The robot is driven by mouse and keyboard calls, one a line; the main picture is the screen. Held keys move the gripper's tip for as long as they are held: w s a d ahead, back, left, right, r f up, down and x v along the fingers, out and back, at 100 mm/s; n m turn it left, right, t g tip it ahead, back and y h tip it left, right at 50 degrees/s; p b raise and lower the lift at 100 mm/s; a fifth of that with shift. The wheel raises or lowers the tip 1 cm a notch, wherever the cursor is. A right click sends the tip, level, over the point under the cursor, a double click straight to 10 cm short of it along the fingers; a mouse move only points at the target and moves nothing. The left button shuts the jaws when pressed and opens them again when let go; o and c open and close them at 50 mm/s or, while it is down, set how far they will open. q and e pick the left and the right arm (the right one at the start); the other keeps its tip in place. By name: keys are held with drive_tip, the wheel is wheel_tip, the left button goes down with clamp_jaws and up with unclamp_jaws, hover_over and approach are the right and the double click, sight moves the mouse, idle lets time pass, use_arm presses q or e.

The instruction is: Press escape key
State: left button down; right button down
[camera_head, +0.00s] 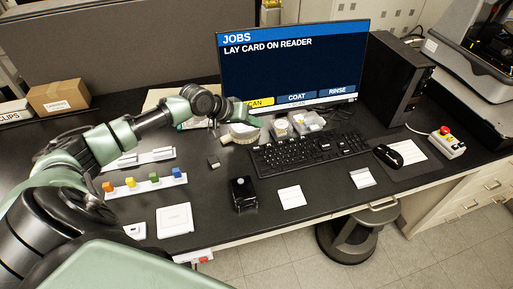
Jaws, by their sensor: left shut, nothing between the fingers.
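The black keyboard (308,152) lies on the dark desk in front of the monitor. The escape key would be at its far left corner, but single keys are too small to tell apart. My left gripper (238,112) is shut and empty. It is just behind and left of the keyboard's far left corner, in front of the monitor's lower left edge, and appears apart from the keys. Its fingertips are small and hard to make out. My right gripper is not in view.
The monitor (292,62) reads "JOBS, LAY CARD ON READER". A beige round object (241,133) and a small clear tray (308,122) stand close behind the keyboard. A mouse (388,155) is at its right. A black device (243,193) and white cards lie in front.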

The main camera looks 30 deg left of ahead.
use_arm(q)
drive_tip(key=shift+f, duration=0.15)
drive_tip(key=b, duration=0.8)
hover_over(254, 149)
wheel_tip(254, 149, down, 8)
drive_tip(key=shift+d+r, duration=0.1)
drive_tip(key=shift+f, duration=0.4)
idle(1.3)
drive_tip(key=shift+f, duration=0.4)
drive_tip(key=shift+f, duration=0.45)
idle(0.5)
drive_tip(key=shift+r, duration=0.1)
drive_tip(key=shift+r+p, duration=0.7)
drive_tip(key=shift+r, duration=0.05)
